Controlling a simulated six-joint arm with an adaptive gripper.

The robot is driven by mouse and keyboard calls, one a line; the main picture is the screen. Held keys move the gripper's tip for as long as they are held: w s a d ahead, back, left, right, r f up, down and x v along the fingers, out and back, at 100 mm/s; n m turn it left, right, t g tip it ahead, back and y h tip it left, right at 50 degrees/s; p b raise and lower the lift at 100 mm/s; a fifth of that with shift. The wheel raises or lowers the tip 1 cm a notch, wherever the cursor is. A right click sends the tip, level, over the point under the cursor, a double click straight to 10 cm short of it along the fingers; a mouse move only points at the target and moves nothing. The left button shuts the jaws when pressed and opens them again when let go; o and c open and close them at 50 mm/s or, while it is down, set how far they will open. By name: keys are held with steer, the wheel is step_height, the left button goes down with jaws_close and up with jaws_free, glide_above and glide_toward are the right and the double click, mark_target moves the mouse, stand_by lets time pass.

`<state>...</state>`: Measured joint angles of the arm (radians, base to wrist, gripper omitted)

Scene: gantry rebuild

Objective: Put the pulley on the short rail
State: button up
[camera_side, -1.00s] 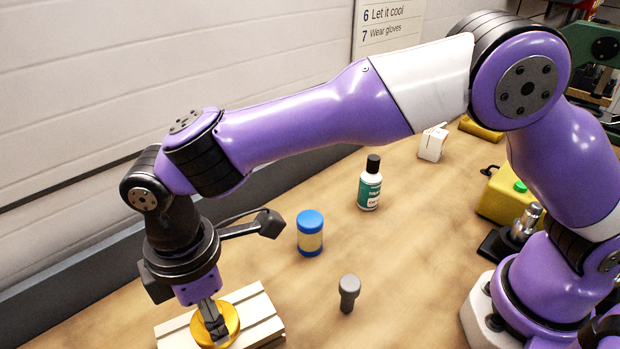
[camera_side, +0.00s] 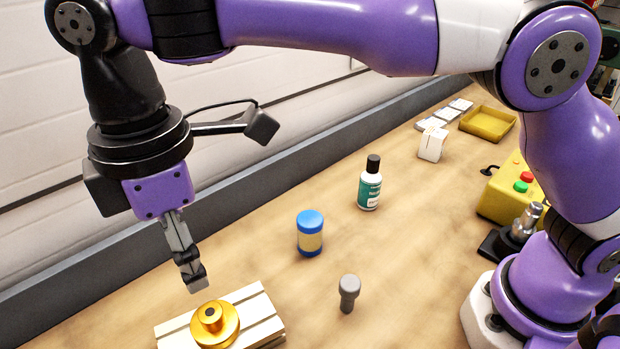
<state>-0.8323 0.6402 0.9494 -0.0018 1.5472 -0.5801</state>
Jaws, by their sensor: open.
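The golden pulley (camera_side: 229,331), a round disc with a raised hub and a dark centre hole, sits on the short rail (camera_side: 259,307), a pale grooved block at the front left of the bench. My gripper (camera_side: 195,283) is open and empty above the pulley, slightly to its left in the picture, with a clear gap between. The fingers show nearly edge-on. Whether the pulley is fastened in the rail's groove cannot be seen.
A grey bolt-like peg (camera_side: 348,292) stands right of the rail. A blue-lidded jar (camera_side: 310,234) and a black-capped bottle (camera_side: 370,184) stand behind. A yellow button box (camera_side: 505,192), white carton (camera_side: 432,144) and yellow tray (camera_side: 488,124) are at the right.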

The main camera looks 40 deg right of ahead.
steer(key=w+d+r+m+t+y, duration=0.1)
steer(key=d+r+m, duration=0.2)
steer(key=d, duration=0.5)
steer(key=w+d+r+m+t, duration=0.1)
steer(key=d+r+m, duration=0.1)
steer(key=d+m, duration=0.35)
steer(key=s+d+f+m+t, duration=0.1)
steer(key=s+d+m, duration=0.3)
steer(key=d, duration=0.4)
steer(key=s+d+f+m+t+h, duration=0.1)
steer(key=s+d+f+m+t, duration=0.1)
steer(key=d, duration=0.6)
steer(key=s+f+m, duration=0.1)
steer(key=s+f, duration=0.1)
steer(key=s, duration=0.1)
steer(key=shift+d+m+t, duration=0.3)
steer(key=shift+d+m, duration=0.05)
steer(key=shift+s+f, duration=0.1)
